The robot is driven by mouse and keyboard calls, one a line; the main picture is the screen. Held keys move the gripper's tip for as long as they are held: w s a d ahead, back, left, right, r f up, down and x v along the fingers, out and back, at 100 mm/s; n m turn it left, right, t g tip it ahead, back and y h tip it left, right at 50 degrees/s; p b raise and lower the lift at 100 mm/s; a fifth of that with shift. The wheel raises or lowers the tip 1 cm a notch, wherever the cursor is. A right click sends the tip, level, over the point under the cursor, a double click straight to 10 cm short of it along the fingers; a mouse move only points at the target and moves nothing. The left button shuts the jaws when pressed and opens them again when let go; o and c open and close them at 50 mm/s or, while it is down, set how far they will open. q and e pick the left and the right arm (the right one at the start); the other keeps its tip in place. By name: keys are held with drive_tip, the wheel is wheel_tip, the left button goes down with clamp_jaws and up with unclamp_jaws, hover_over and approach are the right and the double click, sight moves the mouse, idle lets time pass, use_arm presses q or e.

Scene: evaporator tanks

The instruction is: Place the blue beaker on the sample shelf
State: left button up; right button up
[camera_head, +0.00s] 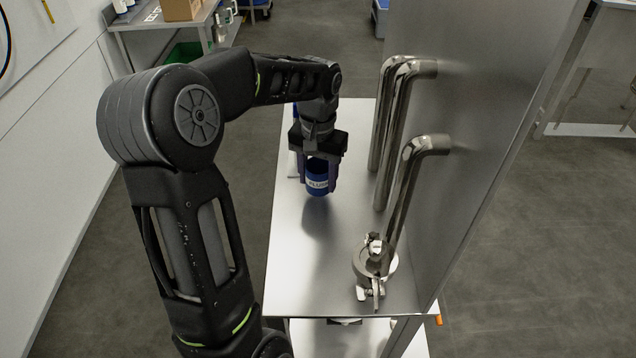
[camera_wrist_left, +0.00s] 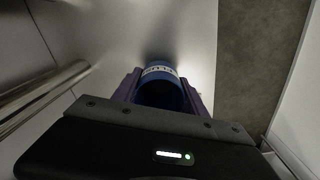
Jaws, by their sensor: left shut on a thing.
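The blue beaker (camera_head: 318,180) has a white label band and is held between the fingers of my left gripper (camera_head: 319,172), upright as far as I can tell. The gripper is shut on it from above. In the left wrist view the blue beaker (camera_wrist_left: 160,86) sits between the two fingers of my left gripper (camera_wrist_left: 160,92). The beaker is over the bare metal shelf (camera_head: 300,262); I cannot tell whether its bottom touches the surface. A dark shadow lies on the shelf in front of it. My right gripper is not in view.
Bent steel pipes (camera_head: 386,125) rise from the shelf beside a tall metal panel (camera_head: 480,80). A clamped valve fitting (camera_head: 374,262) stands at the shelf's front right. A white object (camera_head: 293,163) is partly hidden behind the gripper. The shelf's front left is clear.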

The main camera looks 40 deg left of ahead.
use_arm(q)
drive_tip(key=shift+f, duration=1.25)
drive_tip(key=shift+f, duration=0.1)
drive_tip(key=o, duration=1.4)
wheel_tip(320, 180, up, 12)
drive_tip(key=shift+r, duration=0.15)
